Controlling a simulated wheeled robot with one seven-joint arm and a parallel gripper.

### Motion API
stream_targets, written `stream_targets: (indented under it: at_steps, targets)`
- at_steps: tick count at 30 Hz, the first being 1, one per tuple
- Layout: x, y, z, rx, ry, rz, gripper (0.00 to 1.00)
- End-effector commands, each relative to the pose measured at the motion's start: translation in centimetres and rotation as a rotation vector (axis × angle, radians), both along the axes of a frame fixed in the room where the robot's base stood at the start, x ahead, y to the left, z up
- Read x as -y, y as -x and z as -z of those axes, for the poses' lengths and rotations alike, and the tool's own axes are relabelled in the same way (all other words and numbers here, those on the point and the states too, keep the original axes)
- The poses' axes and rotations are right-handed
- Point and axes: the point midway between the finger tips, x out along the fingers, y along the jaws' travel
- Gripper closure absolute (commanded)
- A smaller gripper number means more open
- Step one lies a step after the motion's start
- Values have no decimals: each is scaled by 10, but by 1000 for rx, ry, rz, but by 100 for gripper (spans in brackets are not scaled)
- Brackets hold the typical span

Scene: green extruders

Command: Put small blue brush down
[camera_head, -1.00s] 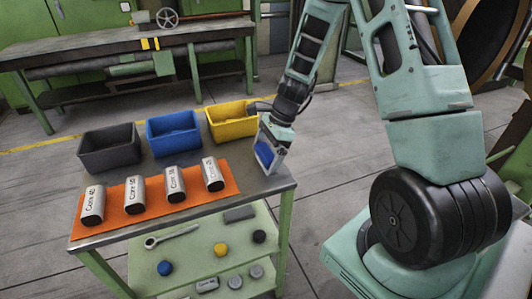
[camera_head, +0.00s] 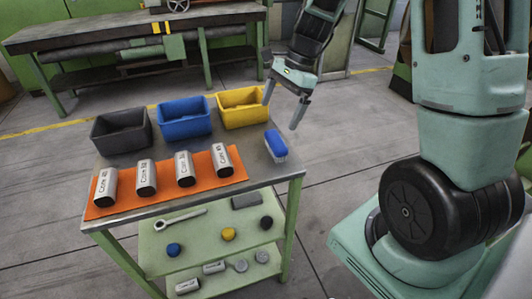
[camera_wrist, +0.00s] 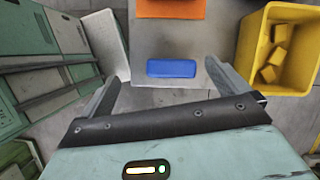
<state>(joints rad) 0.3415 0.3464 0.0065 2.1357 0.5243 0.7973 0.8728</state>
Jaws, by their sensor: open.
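The small blue brush (camera_head: 276,144) lies on the table top near its right edge, blue side up with a pale strip along its lower side. It also shows as a blue block in the wrist view (camera_wrist: 171,69), ahead of and between my fingers. My gripper (camera_head: 282,110) is open and empty above the brush, apart from it. In the wrist view my gripper's two fingers (camera_wrist: 163,84) are spread wide. The table top (camera_head: 262,173) is grey metal.
A yellow bin (camera_head: 243,108), with yellow blocks inside in the wrist view, stands left of the brush. Blue (camera_head: 185,118) and dark grey (camera_head: 121,131) bins stand further left. A lower shelf (camera_head: 205,227) holds a wrench and small parts.

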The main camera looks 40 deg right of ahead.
Motion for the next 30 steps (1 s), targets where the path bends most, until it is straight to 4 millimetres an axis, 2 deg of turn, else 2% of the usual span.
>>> stream_targets:
  at_steps: [1,4,6,9,10,12,15,18,21,30]
  targets:
    - [-38,8,-7,33,19,-173,0]
    - [-111,41,-18,117,68,-601,0]
    - [-156,74,-25,184,104,-931,0]
    - [-201,125,-29,275,150,-1377,0]
    - [-211,140,-30,299,162,-1499,0]
    - [-226,170,-31,351,189,-1753,0]
    - [-237,201,-31,404,215,-2020,0]
    - [-241,217,-30,435,231,-2175,0]
    - [-241,223,-30,446,239,-2234,0]
    - [-241,223,-30,445,238,-2232,0]
